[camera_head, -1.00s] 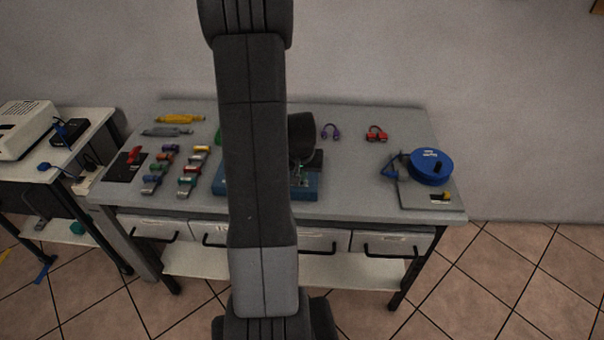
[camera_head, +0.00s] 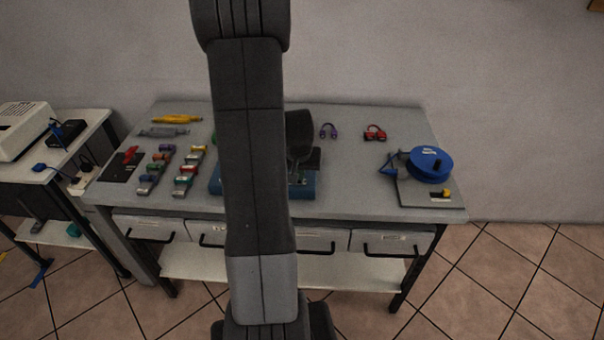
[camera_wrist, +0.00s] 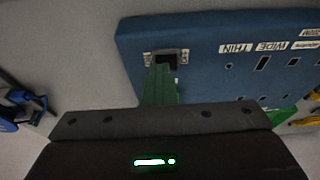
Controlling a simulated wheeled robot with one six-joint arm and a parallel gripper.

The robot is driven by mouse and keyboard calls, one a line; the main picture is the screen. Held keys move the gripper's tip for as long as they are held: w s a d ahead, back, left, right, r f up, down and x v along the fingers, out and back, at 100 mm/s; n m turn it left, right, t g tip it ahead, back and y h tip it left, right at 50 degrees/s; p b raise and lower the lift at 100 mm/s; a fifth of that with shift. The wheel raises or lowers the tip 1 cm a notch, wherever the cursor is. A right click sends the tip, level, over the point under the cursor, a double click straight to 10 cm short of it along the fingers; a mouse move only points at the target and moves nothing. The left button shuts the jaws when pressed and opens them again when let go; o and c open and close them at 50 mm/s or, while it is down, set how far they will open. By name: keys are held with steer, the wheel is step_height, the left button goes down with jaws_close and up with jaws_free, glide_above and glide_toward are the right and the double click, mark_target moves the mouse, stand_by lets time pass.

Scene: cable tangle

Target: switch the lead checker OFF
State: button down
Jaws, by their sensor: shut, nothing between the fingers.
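The lead checker is a blue box on the workbench. In the head view its right part (camera_head: 304,187) shows, and my arm hides much of the rest. In the wrist view its blue face (camera_wrist: 205,62) fills the upper right, with white labels upside down and several dark slots. A dark switch in a metal plate (camera_wrist: 166,57) sits near its left end. My gripper (camera_wrist: 163,68) is shut and empty, its green fingers right at this switch. Whether the tips touch it, and which way the switch is set, I cannot tell. In the head view my gripper's fingers are hidden.
A blue reel (camera_head: 430,164) stands on a grey plate at the bench's right. Several coloured connectors (camera_head: 186,171) lie to the left. The bench between checker and reel is clear.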

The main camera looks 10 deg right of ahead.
steer(key=shift+s+a+f, duration=0.2)
steer(key=shift+a+f, duration=0.2)
steer(key=shift+a, duration=0.25)
steer(key=shift+r, duration=0.2)
steer(key=r+p, duration=0.3)
steer(key=r, duration=0.1)
steer(key=shift+w+r, duration=0.1)
steer(key=shift+w, duration=0.2)
steer(key=d+v, duration=0.1)
steer(key=v, duration=0.9)
steer(key=shift+a+r+b, duration=0.15)
steer(key=shift+a+b, duration=0.1)
steer(key=shift+b, duration=0.2)
steer(key=b, duration=0.4)
steer(key=shift+d, duration=0.3)
steer(key=shift+d+b, duration=0.1)
steer(key=shift+b, duration=0.2)
steer(key=shift+r, duration=0.1)
